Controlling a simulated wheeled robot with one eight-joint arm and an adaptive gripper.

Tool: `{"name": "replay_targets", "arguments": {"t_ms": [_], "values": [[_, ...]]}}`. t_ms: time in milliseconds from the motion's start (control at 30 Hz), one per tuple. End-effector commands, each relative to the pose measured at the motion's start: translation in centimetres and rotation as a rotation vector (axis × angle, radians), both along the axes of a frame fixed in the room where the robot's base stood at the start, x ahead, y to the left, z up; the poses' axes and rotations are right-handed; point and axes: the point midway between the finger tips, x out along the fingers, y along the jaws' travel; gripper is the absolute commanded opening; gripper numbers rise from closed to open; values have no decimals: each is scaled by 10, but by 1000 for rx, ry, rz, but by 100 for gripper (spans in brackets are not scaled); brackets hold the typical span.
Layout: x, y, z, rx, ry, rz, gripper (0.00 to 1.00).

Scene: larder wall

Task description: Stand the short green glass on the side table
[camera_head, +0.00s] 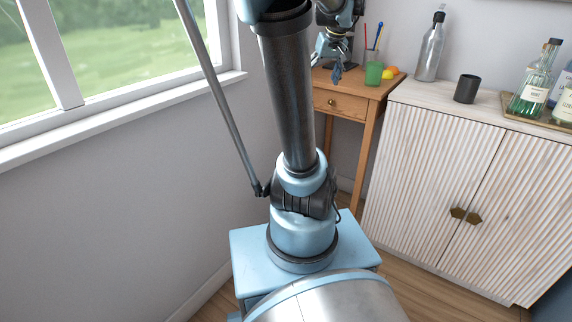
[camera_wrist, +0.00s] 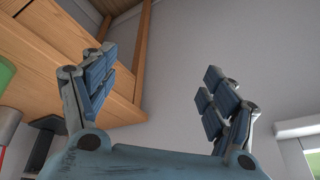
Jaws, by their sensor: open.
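The short green glass (camera_head: 373,73) stands upright on the wooden side table (camera_head: 345,104), near its right front part. My gripper (camera_head: 336,76) is just left of the glass, at the table's left side, with its fingers pointing downward and a gap between it and the glass. In the wrist view my gripper (camera_wrist: 160,65) has its two fingers spread wide, with nothing between them. A green patch (camera_wrist: 5,74) at the left edge of the wrist view looks like part of the glass; most of it is cut off.
A holder with pens (camera_head: 372,52) is behind the glass; an orange and a yellow fruit (camera_head: 390,72) lie right of it. A white ribbed cabinet (camera_head: 440,140) stands to the right, bearing a grey bottle (camera_head: 429,52), a dark cup (camera_head: 467,89) and a tray of bottles (camera_head: 512,110). A window is left.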

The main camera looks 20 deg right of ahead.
Motion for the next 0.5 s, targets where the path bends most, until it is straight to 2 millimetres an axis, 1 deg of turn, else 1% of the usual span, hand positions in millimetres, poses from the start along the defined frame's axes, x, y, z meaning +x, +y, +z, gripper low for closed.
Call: {"name": "replay_targets", "arguments": {"t_ms": [33, 100, 167, 200, 300, 400, 467, 500], "values": [[-12, 24, -11, 0, 16, 14, 78], [-29, 51, -27, 1, 39, 21, 78], [-44, 72, -41, 0, 59, 26, 78], [-55, 85, -50, -3, 71, 29, 78], [-83, 114, -75, -10, 100, 36, 78], [-112, 138, -102, -22, 127, 41, 78], [-130, 150, -119, -30, 141, 45, 78], [-141, 156, -130, -37, 150, 46, 78]]}}
